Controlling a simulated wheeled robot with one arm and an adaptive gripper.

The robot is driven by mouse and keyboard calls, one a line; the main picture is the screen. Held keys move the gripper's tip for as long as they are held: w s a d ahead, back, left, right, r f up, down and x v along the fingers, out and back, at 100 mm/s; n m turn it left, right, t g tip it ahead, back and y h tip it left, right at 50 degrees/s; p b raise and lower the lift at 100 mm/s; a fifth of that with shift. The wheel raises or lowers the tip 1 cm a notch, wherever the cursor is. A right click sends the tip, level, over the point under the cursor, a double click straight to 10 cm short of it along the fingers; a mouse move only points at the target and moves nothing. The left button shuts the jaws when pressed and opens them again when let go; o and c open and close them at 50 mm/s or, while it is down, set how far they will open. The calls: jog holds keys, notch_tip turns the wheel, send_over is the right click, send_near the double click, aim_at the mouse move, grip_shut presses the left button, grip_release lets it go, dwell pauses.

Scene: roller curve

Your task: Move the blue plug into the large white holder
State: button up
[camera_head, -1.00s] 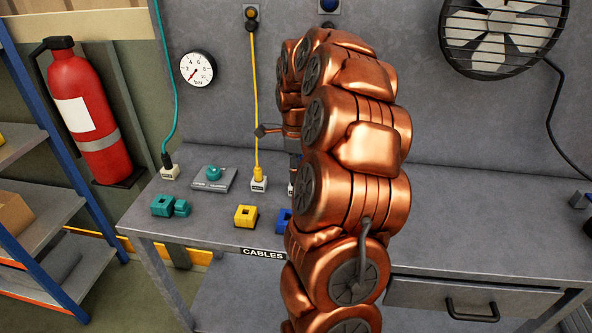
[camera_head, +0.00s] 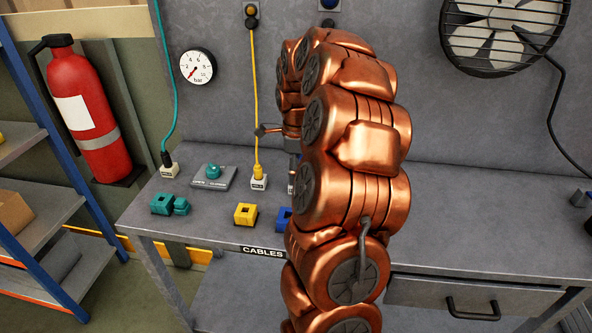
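A blue holder block (camera_head: 283,219) shows in part on the bench, at the left edge of my copper arm. A small white holder (camera_head: 258,182) on the bench has the yellow cable's plug in it. Another small white holder (camera_head: 170,170) has the teal cable's plug in it. The blue plug and its cable are not visible; my arm covers that part of the bench. The end of my arm, with my gripper (camera_head: 292,180), is mostly hidden behind the arm at the back of the bench. I cannot tell its finger state.
A yellow block (camera_head: 246,216) and teal blocks (camera_head: 165,204) stand near the front edge. A grey switch box (camera_head: 213,177) with a teal knob is between the white holders. The bench right of my arm is mostly clear. A fan (camera_head: 500,35) hangs on the wall.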

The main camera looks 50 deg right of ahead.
jog(key=shift+r, duration=0.1)
notch_tip(320, 180, up, 12)
dwell(0.6)
dwell(0.5)
jog(key=s+a+f+n, duration=0.1)
jog(key=s+a+n, duration=0.3)
jog(key=a+n, duration=0.55)
jog(key=s+a+f+n, duration=0.1)
jog(key=s+a+n, duration=0.35)
jog(key=a, duration=0.85)
jog(key=s+a+f+n+g, duration=0.1)
jog(key=s+a+f+n, duration=0.3)
jog(key=s+n, duration=0.3)
jog(key=s+a+f+n, duration=0.4)
jog(key=s+a+n, duration=0.2)
jog(key=s+n, duration=0.2)
jog(key=shift+s+g+p, duration=0.3)
jog(key=shift+g, duration=0.1)
